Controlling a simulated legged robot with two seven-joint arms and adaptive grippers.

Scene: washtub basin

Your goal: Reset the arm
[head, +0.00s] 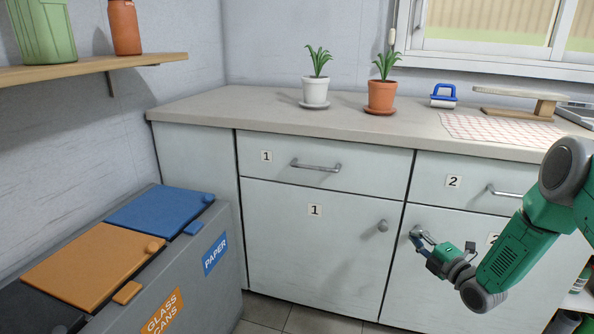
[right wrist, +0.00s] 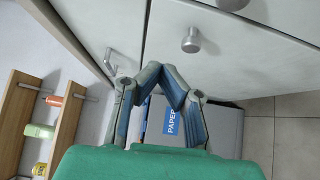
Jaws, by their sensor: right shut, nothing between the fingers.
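My right arm comes in from the right in the head view. Its right gripper (head: 417,236) is shut and empty, in front of the lower door at the right of the cabinet. In the right wrist view the two blue-grey fingers of this gripper (right wrist: 163,72) come together with nothing between them. The round knob (head: 383,226) of the lower left door is a little left of the fingertips in the head view. It also shows in the wrist view (right wrist: 191,40), apart from the fingers. My left gripper is not in view.
The cabinet (head: 320,250) has bar-handled drawers above doors. Its counter (head: 240,108) holds two potted plants, a blue-handled tool (head: 443,97) and a small wooden stand (head: 519,95). A grey recycling bin (head: 225,262) stands at left, below a wooden shelf (head: 80,72).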

